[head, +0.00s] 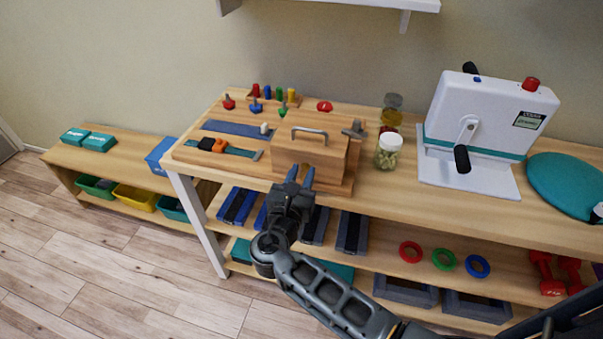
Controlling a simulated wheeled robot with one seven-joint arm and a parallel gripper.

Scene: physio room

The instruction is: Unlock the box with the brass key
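The wooden box (322,152) with a grey metal handle (309,131) on top stands near the front edge of the wooden table, on a wooden board. My gripper (300,174) is right in front of the box's front face, over the table's front edge. Its two fingertips appear a little apart, but whether something thin is between them is too small to tell. The gripper hides the lower left part of the box front. I cannot make out the brass key or a keyhole.
A grey knob-like piece (354,130) sits at the box's right. A jar (388,150) and a white crank machine (483,125) stand farther right. A shelf (375,262) runs below.

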